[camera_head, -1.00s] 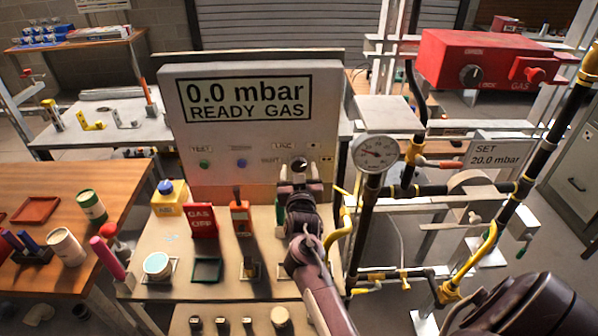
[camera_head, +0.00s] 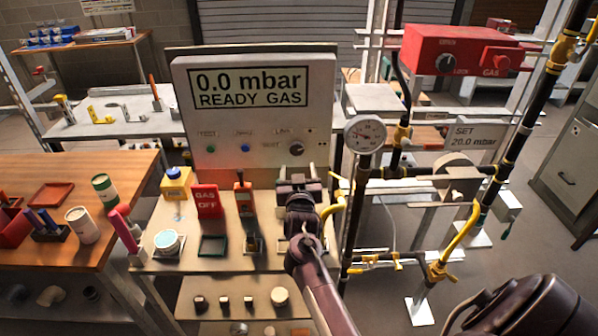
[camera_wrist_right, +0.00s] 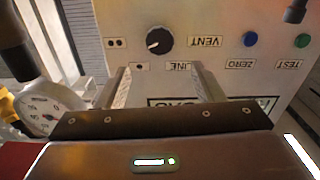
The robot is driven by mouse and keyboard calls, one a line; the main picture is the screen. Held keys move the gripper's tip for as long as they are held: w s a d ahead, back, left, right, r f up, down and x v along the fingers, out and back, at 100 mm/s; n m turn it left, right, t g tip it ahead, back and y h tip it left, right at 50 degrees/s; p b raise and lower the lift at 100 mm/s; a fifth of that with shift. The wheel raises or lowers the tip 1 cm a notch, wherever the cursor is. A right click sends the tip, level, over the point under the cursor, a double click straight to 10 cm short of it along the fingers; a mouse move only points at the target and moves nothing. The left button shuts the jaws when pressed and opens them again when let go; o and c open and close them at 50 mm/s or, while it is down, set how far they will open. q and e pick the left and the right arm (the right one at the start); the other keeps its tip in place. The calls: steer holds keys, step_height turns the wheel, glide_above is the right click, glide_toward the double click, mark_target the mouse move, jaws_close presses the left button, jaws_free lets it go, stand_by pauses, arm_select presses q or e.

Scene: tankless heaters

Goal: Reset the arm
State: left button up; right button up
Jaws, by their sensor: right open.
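My right gripper (camera_head: 300,187) is in front of the lower right part of the grey test panel (camera_head: 250,120), whose screen reads 0.0 mbar READY GAS. In the right wrist view its two fingers (camera_wrist_right: 158,85) are apart with nothing between them. The black VENT/LINE knob (camera_wrist_right: 159,41) is beyond the fingertips and apart from them. The same knob (camera_head: 296,149) shows above the gripper in the head view. No left gripper shows in the head view; a dark arm part of mine is at the lower right.
A pressure gauge (camera_head: 365,134) and black and yellow pipes stand right of the panel. A red gas box (camera_head: 462,52) is at the upper right. A red GAS OFF sign (camera_head: 208,201), orange device (camera_head: 244,195) and yellow box (camera_head: 176,183) stand on the bench left of my gripper.

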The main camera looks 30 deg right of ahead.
arm_select(q)
steer(key=w+d, duration=0.2)
steer(key=w, duration=0.2)
arm_select(e)
steer(key=s+a+f+n+g+y, duration=0.55)
steer(key=s+a+y, duration=0.25)
steer(key=s+a, duration=0.25)
steer(key=s+a+f+n+g+y, duration=0.1)
steer(key=s+a+g, duration=0.25)
steer(key=s, duration=0.65)
steer(key=s+a+f+n+g, duration=0.1)
steer(key=s+a+g, duration=0.25)
steer(key=s, duration=0.65)
step_height(320, 180, down, 30)
steer(key=b, duration=0.3)
steer(key=s+d+f+g+b, duration=0.2)
steer(key=s+d+f, duration=0.1)
steer(key=s+f, duration=1.7)
step_height(320, 180, down, 3)
steer(key=shift+s+f+b, duration=0.15)
steer(key=shift+s+b, duration=0.15)
steer(key=shift+b, duration=0.1)
arm_select(q)
step_height(320, 180, down, 6)
steer(key=s+a, duration=0.1)
steer(key=s, duration=0.1)
steer(key=shift+r, duration=0.2)
arm_select(e)
steer(key=shift+s, duration=0.15)
steer(key=shift+c, duration=0.4)
